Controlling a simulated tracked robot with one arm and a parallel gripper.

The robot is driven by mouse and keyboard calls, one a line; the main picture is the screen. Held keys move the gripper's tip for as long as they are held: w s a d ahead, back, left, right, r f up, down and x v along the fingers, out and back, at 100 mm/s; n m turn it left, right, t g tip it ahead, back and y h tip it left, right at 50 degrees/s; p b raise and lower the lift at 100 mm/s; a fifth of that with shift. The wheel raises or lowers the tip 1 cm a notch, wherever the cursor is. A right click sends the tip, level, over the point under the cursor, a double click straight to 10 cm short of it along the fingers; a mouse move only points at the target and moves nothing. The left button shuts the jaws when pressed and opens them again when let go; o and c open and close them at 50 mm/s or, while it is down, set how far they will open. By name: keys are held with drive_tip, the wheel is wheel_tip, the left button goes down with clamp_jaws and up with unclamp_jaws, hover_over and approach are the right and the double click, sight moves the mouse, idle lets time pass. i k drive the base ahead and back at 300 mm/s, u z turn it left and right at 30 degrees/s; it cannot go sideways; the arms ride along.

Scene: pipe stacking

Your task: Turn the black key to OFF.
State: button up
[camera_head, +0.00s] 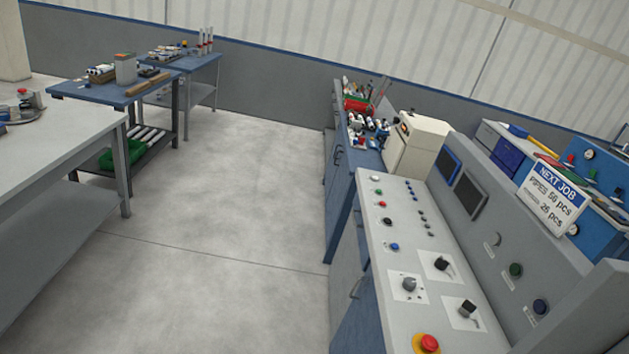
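A grey sloped control console (385,262) stands at the right. On its panel are three rotary switches on white plates: a grey knob (409,284), a black handle (441,263) behind it, and another black handle (467,307) nearer to me. I cannot tell which black handle is the key, and the labels are too small to read. A red mushroom button (429,343) on a yellow base sits at the panel's near edge. My gripper is not visible in this view.
A sign (552,195) reading "NEXT JOB" stands on the console. A cream machine (416,143) stands beyond the panel. A grey table (60,150) is at the left, and blue workbenches (118,92) stand farther back. The concrete floor (225,220) between is clear.

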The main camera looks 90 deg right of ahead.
sight(468, 305)
drive_tip(key=i, duration=1.35)
drive_tip(key=z, duration=4.25)
drive_tip(key=i, duration=1.05)
drive_tip(key=u, duration=0.05)
